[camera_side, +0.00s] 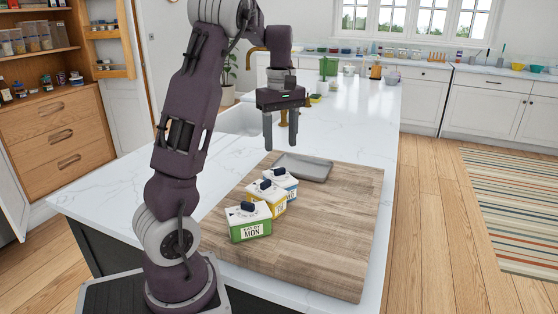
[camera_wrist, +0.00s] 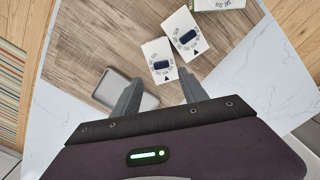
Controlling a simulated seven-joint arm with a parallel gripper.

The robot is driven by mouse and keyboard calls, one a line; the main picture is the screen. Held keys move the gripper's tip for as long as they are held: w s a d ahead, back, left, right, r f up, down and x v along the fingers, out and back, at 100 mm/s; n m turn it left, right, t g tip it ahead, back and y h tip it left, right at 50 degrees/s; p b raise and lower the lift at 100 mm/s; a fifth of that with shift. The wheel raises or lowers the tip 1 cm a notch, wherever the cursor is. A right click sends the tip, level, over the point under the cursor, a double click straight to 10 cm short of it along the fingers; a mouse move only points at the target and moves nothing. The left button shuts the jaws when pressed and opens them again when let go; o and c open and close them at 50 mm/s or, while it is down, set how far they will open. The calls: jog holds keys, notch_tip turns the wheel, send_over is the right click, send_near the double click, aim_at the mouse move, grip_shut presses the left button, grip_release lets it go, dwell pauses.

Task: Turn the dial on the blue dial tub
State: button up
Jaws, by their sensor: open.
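The blue dial tub (camera_side: 285,187) stands on the wooden board, at the far end of a row of three tubs. It has a white lid with a dark raised dial. In the wrist view its lid (camera_wrist: 152,49) and dial (camera_wrist: 161,65) show from above, with lettering around the dial and a black triangle at the lid's near edge. My gripper (camera_side: 280,149) is open and empty, pointing down above and behind the blue tub, apart from it. In the wrist view the fingers (camera_wrist: 160,75) spread to either side below the tub's lid.
The yellow tub (camera_side: 265,199) and green tub (camera_side: 250,231) stand close in front of the blue one. A grey tray (camera_side: 303,167) lies just behind it on the wooden board (camera_side: 335,220). The board's right side is clear. A sink and tap are further back.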

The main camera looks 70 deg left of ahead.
aim_at(280, 169)
jog(key=f, duration=0.7)
jog(key=shift+s+d+f, duration=0.15)
jog(key=shift+d+f, duration=0.05)
jog(key=shift+d, duration=0.1)
jog(key=shift+c, duration=0.2)
grip_shut()
